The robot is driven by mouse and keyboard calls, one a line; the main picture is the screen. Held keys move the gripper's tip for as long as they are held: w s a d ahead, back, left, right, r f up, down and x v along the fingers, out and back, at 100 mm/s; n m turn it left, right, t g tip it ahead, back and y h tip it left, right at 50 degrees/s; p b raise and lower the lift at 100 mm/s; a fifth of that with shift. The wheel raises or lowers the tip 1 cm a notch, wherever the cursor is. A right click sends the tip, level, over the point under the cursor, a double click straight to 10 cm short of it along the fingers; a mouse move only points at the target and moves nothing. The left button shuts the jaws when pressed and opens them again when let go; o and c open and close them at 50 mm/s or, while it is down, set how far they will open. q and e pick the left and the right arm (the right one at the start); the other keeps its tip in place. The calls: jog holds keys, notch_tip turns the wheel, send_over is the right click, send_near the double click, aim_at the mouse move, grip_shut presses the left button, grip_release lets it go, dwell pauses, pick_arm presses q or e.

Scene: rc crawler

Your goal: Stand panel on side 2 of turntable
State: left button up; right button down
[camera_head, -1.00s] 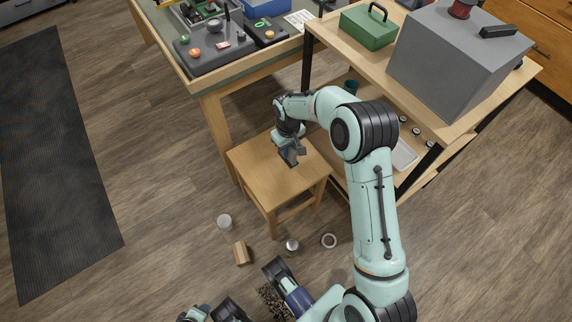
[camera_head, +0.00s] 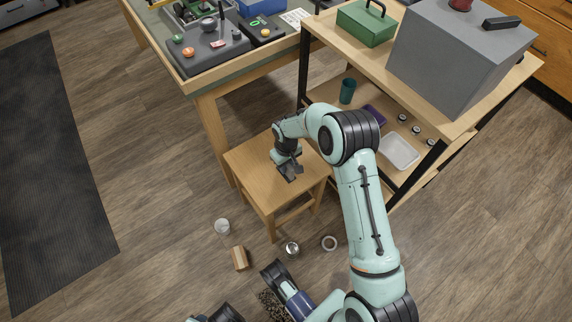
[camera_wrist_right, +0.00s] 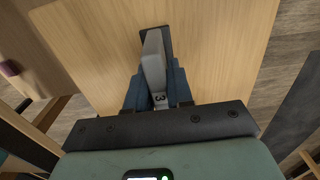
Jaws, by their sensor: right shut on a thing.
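My right gripper (camera_head: 287,165) is over the wooden stool top in the head view. A dark part shows at the far end of this piece, against the wooden surface. I cannot tell whether the piece touches the stool or is the turntable or a panel. No side marked 2 can be made out. My left gripper cannot be made out; only parts of my body show at the bottom of the head view.
The wooden stool (camera_head: 253,165) stands beside a workbench (camera_head: 212,105) and a shelf unit (camera_head: 458,128) carrying a grey box (camera_head: 450,55) and green case (camera_head: 366,22). A white cup (camera_head: 222,226), wooden block (camera_head: 239,258), metal can (camera_head: 292,249) and ring (camera_head: 329,243) lie on the floor.

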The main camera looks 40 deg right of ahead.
jog(key=shift+f, duration=0.1)
jog(key=c, duration=1)
grip_release()
